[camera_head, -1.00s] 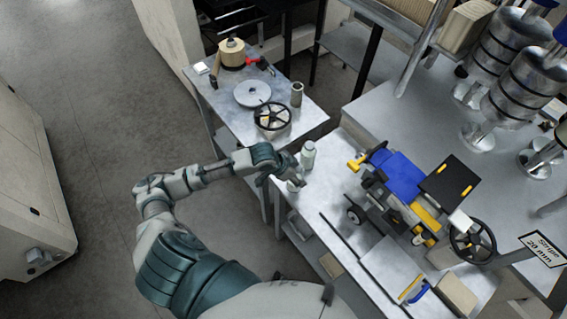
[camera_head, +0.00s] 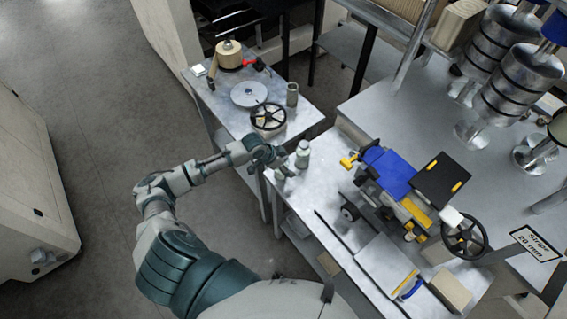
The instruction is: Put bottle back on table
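A pale grey-green bottle (camera_head: 303,155) stands upright near the left edge of the metal table (camera_head: 330,178), in the middle of the head view. My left gripper (camera_head: 285,170) is just left of the bottle and low over the table's edge. Its fingers look spread, with nothing seen between them, and a small gap seems to show between them and the bottle. The bottle's base is partly hard to make out. My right gripper is out of view.
A side table behind holds a handwheel (camera_head: 268,116), a grey disc (camera_head: 249,93) and a metal cup (camera_head: 292,94). A blue and yellow machine (camera_head: 396,178) stands right of the bottle. Bare tabletop lies between the bottle and the machine.

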